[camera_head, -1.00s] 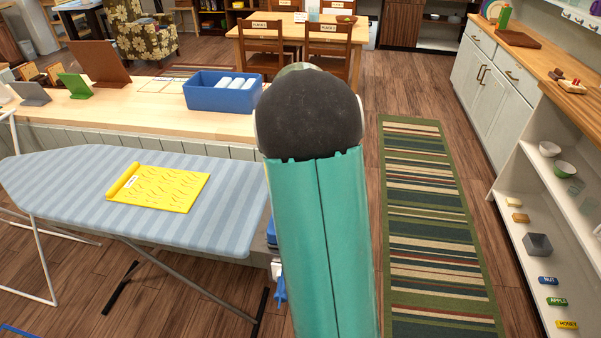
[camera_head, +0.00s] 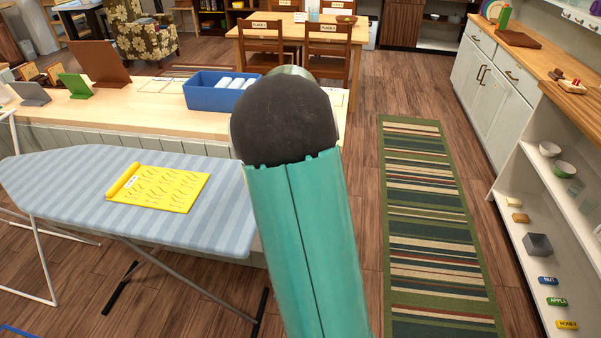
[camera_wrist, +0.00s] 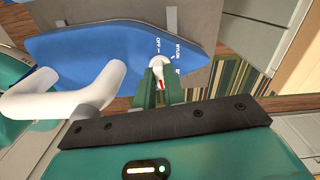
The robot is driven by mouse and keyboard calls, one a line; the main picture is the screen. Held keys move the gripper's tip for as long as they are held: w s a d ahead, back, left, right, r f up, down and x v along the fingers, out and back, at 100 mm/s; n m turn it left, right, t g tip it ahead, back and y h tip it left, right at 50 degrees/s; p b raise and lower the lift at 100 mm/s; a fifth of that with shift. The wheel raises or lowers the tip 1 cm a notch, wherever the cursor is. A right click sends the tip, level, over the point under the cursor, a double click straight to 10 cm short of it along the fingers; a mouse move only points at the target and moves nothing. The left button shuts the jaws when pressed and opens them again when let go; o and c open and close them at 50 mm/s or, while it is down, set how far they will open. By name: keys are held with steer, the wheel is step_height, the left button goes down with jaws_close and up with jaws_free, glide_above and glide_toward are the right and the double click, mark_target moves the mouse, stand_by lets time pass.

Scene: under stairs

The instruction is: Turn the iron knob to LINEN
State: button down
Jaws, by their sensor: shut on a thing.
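In the wrist view the blue iron (camera_wrist: 95,45) has a thick white handle (camera_wrist: 70,95) at the left. Its small white knob (camera_wrist: 157,67) has a red mark. White lettering beside the knob includes OFF and NYLON; other marks are too small or partly hidden, and I cannot make out LINEN. My gripper (camera_wrist: 157,86) has its green fingers shut on the knob. I cannot tell exactly which setting the knob points to. In the head view my arm hides the gripper and the iron.
The striped ironing board (camera_head: 60,195) carries a yellow cloth (camera_head: 165,188). Behind it, a wooden counter (camera_head: 130,118) holds a blue bin (camera_head: 205,100). A striped runner (camera_head: 430,220) lies on open floor to the right, beside white shelves (camera_head: 515,200).

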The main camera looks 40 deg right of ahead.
steer(key=shift+m, duration=0.8)
steer(key=c, duration=1.5)
jaws_free()
step_height(320, 180, up, 14)
steer(key=shift+f, duration=0.1)
steer(key=shift+a, duration=0.1)
